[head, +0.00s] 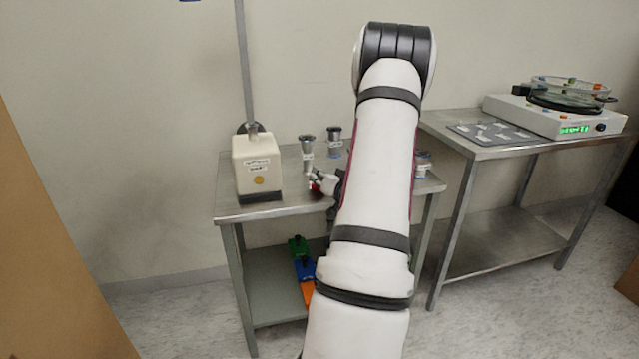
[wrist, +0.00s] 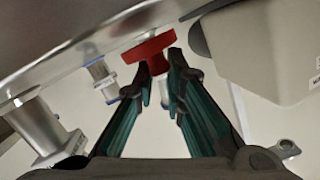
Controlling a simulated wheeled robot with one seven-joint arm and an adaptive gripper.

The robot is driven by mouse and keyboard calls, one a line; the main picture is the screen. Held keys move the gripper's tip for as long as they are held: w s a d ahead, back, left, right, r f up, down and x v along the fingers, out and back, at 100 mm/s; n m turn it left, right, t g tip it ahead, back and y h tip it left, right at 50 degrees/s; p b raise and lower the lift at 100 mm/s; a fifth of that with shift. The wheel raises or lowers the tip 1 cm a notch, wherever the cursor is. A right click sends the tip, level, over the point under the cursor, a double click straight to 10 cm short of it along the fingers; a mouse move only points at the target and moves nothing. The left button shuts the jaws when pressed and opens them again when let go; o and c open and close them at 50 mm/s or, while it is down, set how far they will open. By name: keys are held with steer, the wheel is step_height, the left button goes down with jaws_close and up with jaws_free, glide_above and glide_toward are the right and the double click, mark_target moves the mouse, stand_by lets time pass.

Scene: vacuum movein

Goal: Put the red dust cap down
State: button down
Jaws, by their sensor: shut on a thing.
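The red dust cap (wrist: 149,48) is between the fingertips of my gripper (wrist: 160,71) in the wrist view, its wide disc past the tips and its narrower stub between them. My gripper is shut on it. The cap is close to the metal tabletop (wrist: 75,38); I cannot tell whether it touches. In the head view a small red patch of the cap (head: 315,187) shows beside my gripper (head: 322,181), low over the left table (head: 285,209). My arm hides part of that table.
A cream pump box (head: 257,165) with a pipe stands at the table's left. Metal fittings (head: 307,148) (head: 334,142) stand behind my gripper, and another (head: 423,164) at right. Colored items (head: 302,270) lie on the lower shelf. A second table (head: 490,150) holds a device (head: 555,115).

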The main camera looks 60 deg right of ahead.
steer(key=shift+f, duration=0.35)
steer(key=shift+f, duration=0.15)
steer(key=c, duration=1.6)
jaws_free()
steer(key=shift+c, duration=0.2)
